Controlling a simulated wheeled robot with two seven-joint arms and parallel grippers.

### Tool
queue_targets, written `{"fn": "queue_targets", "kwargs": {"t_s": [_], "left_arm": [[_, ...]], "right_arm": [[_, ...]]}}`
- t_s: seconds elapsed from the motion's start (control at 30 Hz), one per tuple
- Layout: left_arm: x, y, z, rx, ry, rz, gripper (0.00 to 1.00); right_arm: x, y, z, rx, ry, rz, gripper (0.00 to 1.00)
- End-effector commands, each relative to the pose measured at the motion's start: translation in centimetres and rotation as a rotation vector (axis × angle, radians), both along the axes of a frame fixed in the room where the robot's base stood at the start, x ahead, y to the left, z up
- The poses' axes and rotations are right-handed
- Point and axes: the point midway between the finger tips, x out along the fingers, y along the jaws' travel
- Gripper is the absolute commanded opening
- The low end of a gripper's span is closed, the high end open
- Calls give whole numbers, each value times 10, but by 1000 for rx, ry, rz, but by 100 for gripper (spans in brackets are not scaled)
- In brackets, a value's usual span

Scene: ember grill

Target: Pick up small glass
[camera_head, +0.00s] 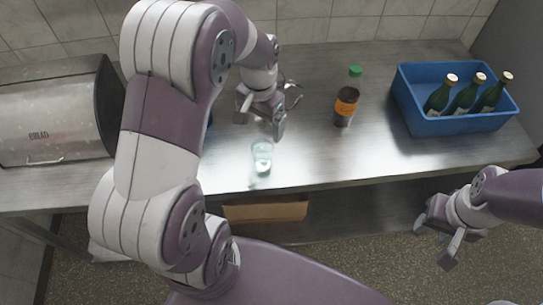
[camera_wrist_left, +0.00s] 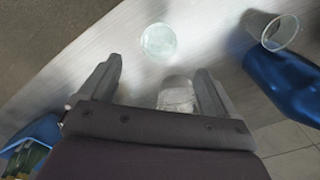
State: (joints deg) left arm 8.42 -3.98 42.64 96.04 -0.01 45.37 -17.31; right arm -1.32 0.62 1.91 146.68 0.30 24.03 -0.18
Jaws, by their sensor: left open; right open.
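A small clear glass (camera_head: 262,156) stands on the steel counter near its front edge. In the left wrist view a round clear glass (camera_wrist_left: 158,41), seemingly the same one, lies beyond my fingertips. A second clear, glass-like object (camera_wrist_left: 177,92) shows between my left fingers there, nearer the palm; I cannot tell whether it touches them. My left gripper (camera_head: 262,117) is open above the counter, behind the front glass in the head view and apart from it. Its fingers also show in the left wrist view (camera_wrist_left: 157,85). My right gripper (camera_head: 437,238) is open, in front of the counter at lower right.
A brown bottle with a green cap (camera_head: 346,104) stands right of my left gripper. A blue crate (camera_head: 450,126) holds green bottles. A bread box (camera_head: 55,115) is at left. A clear cup (camera_wrist_left: 281,33) and a blue object (camera_wrist_left: 285,85) show in the left wrist view.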

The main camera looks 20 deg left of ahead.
Motion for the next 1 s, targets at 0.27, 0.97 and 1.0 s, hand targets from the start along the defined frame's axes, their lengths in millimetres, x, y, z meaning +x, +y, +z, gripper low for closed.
{"fn": "queue_targets", "kwargs": {"t_s": [0.27,0.97,1.0], "left_arm": [[-1,0,-52,0,1,1,91],[-5,-2,-108,0,-1,2,52],[-5,-2,-108,0,-1,2,39]], "right_arm": [[0,0,9,0,0,0,46],[0,0,22,0,0,0,46],[0,0,22,0,0,0,46]]}}
